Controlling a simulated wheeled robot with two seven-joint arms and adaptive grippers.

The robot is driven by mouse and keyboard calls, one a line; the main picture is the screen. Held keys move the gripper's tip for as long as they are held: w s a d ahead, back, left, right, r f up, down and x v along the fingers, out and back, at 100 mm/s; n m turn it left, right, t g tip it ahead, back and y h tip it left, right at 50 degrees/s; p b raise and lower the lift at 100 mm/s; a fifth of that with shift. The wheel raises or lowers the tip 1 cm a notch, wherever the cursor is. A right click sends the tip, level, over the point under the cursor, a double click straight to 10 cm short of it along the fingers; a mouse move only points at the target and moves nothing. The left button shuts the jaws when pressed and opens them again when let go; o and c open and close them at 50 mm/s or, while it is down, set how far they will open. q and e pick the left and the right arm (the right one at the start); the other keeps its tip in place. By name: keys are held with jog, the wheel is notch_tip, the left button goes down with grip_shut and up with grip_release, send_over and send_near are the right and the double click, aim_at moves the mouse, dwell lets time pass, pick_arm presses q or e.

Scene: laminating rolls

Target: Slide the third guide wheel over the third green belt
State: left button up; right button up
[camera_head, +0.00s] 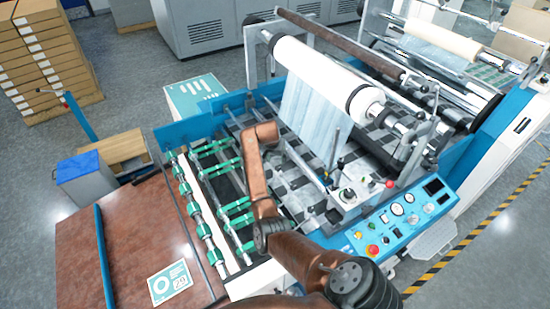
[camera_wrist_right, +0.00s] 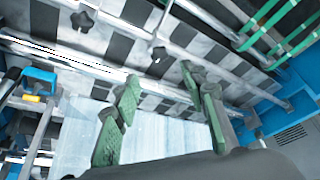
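The green belts (camera_head: 236,206) run in pairs across the open left bay of the machine; some also show at the upper right of the right wrist view (camera_wrist_right: 268,14). I cannot tell which part is the third guide wheel. My copper right arm reaches over the machine, its far end above the bay's right edge. My right gripper (camera_wrist_right: 159,76) has its green-padded fingers apart, nothing between them, over the checkered bed. In the head view its fingers cannot be made out. My left gripper is out of view.
A white film roll (camera_head: 318,68) hangs over the checkered bed (camera_head: 296,182), its film sheet beside my right arm. The control panel (camera_head: 400,218) is at the right. A roller with green collars (camera_head: 196,215) borders the bay. A brown table (camera_head: 140,235) stands left.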

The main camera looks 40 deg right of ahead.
jog(key=shift+v, duration=1.2)
